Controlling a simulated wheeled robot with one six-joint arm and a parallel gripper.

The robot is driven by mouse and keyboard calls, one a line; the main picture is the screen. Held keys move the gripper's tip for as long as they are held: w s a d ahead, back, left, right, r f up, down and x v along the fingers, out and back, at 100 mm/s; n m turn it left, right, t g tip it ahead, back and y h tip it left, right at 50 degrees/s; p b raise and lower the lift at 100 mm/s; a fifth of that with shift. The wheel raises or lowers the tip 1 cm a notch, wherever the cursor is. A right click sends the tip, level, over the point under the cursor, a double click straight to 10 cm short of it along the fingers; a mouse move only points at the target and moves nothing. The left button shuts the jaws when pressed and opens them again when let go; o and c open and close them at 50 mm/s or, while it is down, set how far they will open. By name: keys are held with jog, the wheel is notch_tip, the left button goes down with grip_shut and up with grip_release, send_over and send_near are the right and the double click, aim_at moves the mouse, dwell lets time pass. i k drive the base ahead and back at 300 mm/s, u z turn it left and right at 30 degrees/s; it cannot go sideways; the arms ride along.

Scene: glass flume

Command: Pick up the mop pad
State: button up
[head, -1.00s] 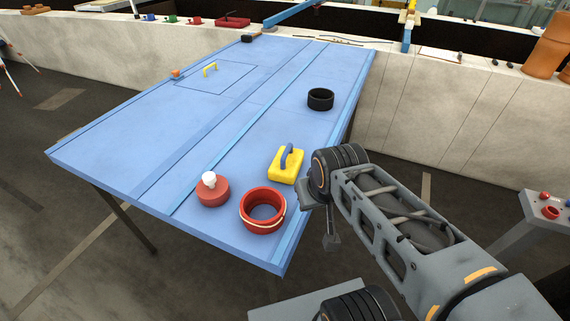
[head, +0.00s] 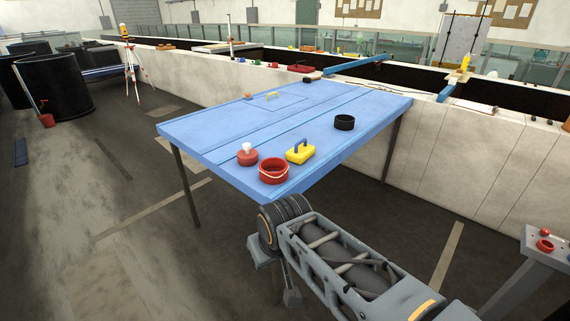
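A yellow block-shaped pad with a blue handle (head: 300,152), which looks like the mop pad, lies on the blue table (head: 215,128) near its near right edge. A red bucket (head: 273,173) stands just left of it and nearer to me. A red round pot with a white knob (head: 247,157) is further left. My gripper (head: 288,298) hangs at the end of my arm, below and in front of the table's near corner, apart from the pad. It is small and partly hidden by the arm, so its fingers do not show clearly.
A black ring (head: 344,122) stands behind the pad on the table. A pale wall (head: 460,150) runs behind the table. A grey console (head: 545,250) is at right.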

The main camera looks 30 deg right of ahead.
aim_at(300, 152)
jog(key=u, duration=0.75)
jog(key=i, duration=1.5)
jog(key=z, duration=0.7)
jog(key=i, duration=0.7)
jog(key=z, duration=0.6)
